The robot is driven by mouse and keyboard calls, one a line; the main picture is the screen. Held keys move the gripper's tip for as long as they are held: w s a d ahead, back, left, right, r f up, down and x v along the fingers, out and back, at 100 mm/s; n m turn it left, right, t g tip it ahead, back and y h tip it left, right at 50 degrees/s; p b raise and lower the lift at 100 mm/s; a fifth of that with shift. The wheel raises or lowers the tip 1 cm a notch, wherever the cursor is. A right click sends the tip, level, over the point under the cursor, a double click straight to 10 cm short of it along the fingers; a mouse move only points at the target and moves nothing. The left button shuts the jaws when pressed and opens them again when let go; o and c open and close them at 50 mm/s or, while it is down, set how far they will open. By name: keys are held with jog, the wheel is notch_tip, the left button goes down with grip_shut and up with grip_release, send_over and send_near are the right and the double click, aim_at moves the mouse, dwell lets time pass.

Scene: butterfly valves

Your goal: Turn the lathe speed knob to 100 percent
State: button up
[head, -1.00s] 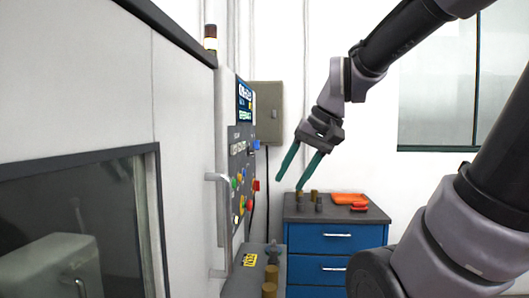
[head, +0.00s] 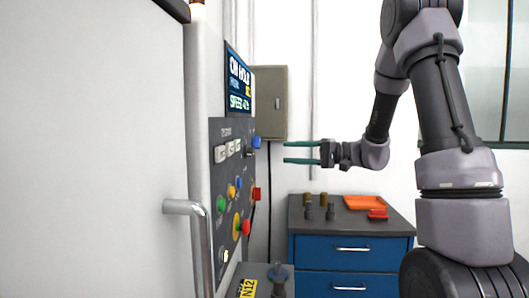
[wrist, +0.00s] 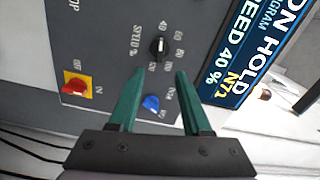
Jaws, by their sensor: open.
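The speed knob (wrist: 158,46) is a small black dial with numbers around it and a "SPEED %" label on the grey control panel (wrist: 110,30). The screen (wrist: 250,50) beside it reads "ON HOLD" and "SPEED 40 %"; it also shows in the head view (head: 238,84). My gripper (wrist: 159,72) is open, with its two green fingers pointing at the panel. The knob lies just beyond the gap between the fingertips, and nothing is between the fingers. In the head view my gripper (head: 285,152) is level, to the right of the panel and apart from it.
A blue knob (wrist: 151,103) and a red switch on a yellow plate (wrist: 76,86) are near the speed knob. A door handle (head: 200,240) sticks out at the left. A blue cabinet (head: 350,248) with an orange tray (head: 364,202) stands behind.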

aim_at(254, 152)
jog(key=a, duration=0.3)
jog(key=w+a, duration=0.1)
jog(key=a, duration=0.6)
jog(key=shift+w+a, duration=0.15)
jog(key=shift+w, duration=0.25)
grip_shut()
